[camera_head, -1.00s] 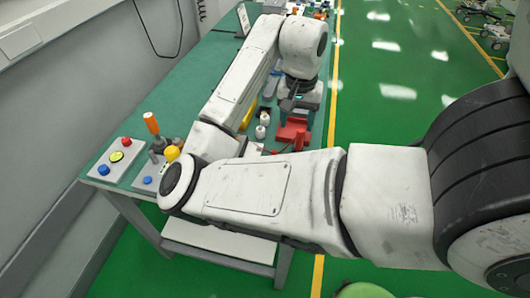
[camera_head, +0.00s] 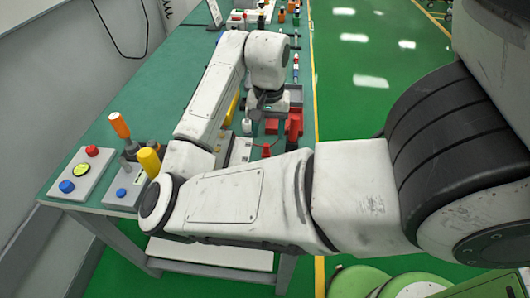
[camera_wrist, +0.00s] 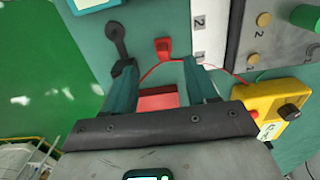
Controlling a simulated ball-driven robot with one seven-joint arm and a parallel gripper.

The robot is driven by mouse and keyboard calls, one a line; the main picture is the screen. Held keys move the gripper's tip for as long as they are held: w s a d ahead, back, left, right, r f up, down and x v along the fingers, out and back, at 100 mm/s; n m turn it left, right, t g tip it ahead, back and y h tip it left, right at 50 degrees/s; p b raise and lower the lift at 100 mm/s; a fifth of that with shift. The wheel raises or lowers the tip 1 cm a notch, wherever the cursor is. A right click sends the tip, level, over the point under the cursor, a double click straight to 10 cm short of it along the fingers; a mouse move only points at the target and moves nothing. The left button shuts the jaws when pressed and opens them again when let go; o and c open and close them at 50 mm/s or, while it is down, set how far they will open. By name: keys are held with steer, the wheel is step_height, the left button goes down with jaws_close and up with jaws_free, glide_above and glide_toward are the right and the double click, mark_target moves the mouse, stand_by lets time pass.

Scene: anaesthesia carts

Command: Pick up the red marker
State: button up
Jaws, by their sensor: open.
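My gripper (camera_wrist: 160,66) is open in the wrist view, its two teal fingers apart with nothing held. A red block-like piece (camera_wrist: 157,101) shows between the fingers, partly hidden by the gripper body. A small red piece (camera_wrist: 163,47) lies just beyond the fingertips, beside a red wire. In the head view my gripper (camera_head: 262,112) is above the right edge of the bench, near several red items (camera_head: 294,124). I cannot tell which red thing is the marker.
The green bench (camera_head: 165,75) carries a button panel (camera_head: 82,172) and a second panel (camera_head: 127,185) at its near left. In the wrist view a yellow meter (camera_wrist: 272,103) lies right of the gripper and a black tool (camera_wrist: 118,42) lies left. Open green floor (camera_head: 365,130) is to the right.

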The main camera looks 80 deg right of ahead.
mark_target(267, 144)
steer(key=shift+w+f, duration=0.15)
steer(key=shift+f, duration=1.7)
steer(key=shift+w+f, duration=0.1)
steer(key=shift+f, duration=1.75)
jaws_close()
steer(key=shift+d+r, duration=0.1)
